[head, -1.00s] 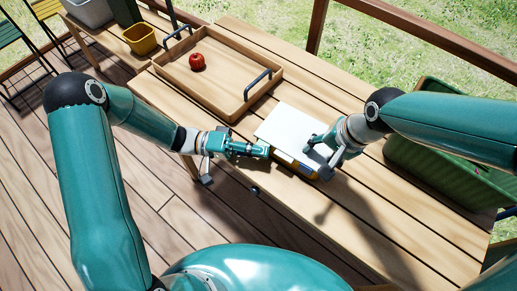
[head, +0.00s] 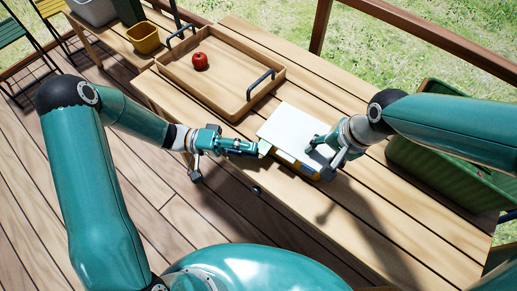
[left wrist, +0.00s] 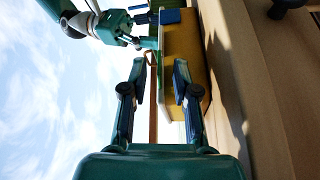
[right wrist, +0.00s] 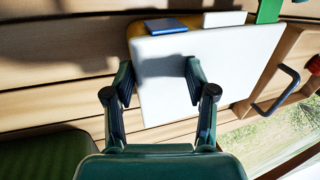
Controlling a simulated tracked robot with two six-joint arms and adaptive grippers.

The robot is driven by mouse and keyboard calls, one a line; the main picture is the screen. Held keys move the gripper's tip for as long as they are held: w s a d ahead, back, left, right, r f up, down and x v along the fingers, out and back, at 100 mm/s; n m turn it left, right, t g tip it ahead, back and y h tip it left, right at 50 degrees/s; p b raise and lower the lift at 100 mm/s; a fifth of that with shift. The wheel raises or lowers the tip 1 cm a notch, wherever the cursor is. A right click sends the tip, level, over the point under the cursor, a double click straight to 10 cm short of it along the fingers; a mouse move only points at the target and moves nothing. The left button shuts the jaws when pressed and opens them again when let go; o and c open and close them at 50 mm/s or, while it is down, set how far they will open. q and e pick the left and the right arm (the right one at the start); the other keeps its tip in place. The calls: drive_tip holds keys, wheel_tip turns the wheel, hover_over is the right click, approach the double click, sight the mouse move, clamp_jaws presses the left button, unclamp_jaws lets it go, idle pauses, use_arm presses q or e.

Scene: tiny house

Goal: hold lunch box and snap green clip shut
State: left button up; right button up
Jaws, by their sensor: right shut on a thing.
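The lunch box (head: 290,125) lies on the table, with a white lid and a yellow body (left wrist: 185,60). My right gripper (head: 318,168) is shut on the box from its right side; in the right wrist view its fingers (right wrist: 158,75) reach over the white lid. A green flap (right wrist: 268,10), which looks like the green clip, sticks out at the box's left end; it also seems to show in the left wrist view (left wrist: 149,43). My left gripper (head: 257,150) points at that end, apart from the box. Its fingers (left wrist: 160,80) are spread and empty.
A blue clip (right wrist: 166,26) and a white clip (right wrist: 225,18) are on the box's near side. A wooden tray (head: 225,85) with a red apple (head: 200,61) stands behind, to the left. A green crate (head: 440,175) is at the right. The near table edge is clear.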

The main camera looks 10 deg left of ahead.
use_arm(q)
drive_tip(key=a, duration=0.8)
drive_tip(key=shift+a+f, duration=0.35)
drive_tip(key=shift+f, duration=0.1)
drive_tip(key=shift+o, duration=0.2)
drive_tip(key=shift+w, duration=0.1)
